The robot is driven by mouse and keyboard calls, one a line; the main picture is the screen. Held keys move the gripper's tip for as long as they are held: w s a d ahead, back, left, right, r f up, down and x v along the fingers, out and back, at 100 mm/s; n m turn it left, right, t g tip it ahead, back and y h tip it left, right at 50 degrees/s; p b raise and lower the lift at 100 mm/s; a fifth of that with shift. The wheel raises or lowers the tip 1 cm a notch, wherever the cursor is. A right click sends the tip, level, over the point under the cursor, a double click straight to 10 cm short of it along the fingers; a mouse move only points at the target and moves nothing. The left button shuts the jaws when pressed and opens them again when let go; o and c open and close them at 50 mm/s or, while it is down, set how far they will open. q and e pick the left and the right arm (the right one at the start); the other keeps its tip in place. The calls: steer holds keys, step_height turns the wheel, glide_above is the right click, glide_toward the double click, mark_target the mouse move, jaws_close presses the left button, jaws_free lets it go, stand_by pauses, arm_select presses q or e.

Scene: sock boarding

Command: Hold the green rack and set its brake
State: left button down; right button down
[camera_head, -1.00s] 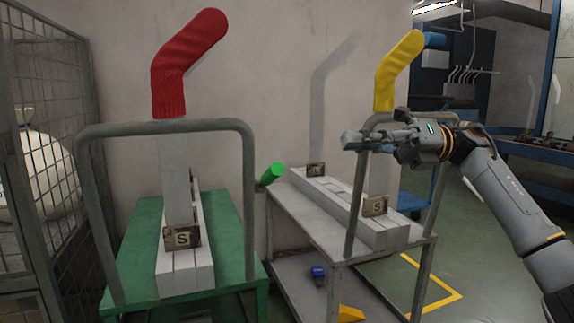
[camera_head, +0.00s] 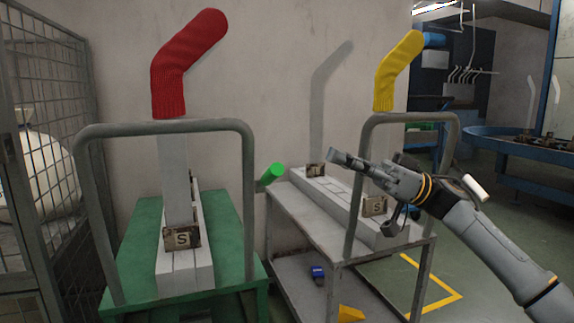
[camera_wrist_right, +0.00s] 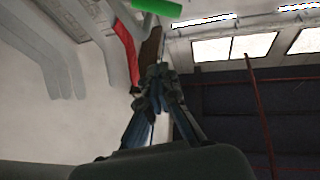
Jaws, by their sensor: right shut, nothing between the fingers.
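The green rack (camera_head: 225,217) stands left of centre, with a grey tube handle (camera_head: 249,200) arched over its front. A red sock (camera_head: 183,65) sits on an upright form on it, above a plate marked S (camera_head: 182,238). A green cylindrical grip (camera_head: 271,174) sticks out at the rack's right side; a green cylinder also shows in the right wrist view (camera_wrist_right: 158,7). My right gripper (camera_head: 338,158) is shut and empty, in front of the grey rack, right of the green grip and apart from it. My left gripper is not in view.
A grey rack (camera_head: 300,222) with a yellow sock (camera_head: 396,70) and its own tube handle stands close on the right. A blue clip (camera_head: 317,272) lies on its lower shelf. A wire mesh cage (camera_head: 60,120) stands at the left.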

mark_target(268, 177)
steer(key=m, duration=0.2)
steer(key=f+m, duration=0.1)
steer(key=m, duration=0.1)
steer(key=w+m+t, duration=0.1)
steer(key=m, duration=0.2)
steer(key=shift+a+f+y, duration=0.2)
steer(key=shift+f+y, duration=0.1)
steer(key=shift+y, duration=0.1)
steer(key=s+a+r, duration=0.1)
steer(key=s+a, duration=0.1)
steer(key=a, duration=0.7)
steer(key=shift+a, duration=0.1)
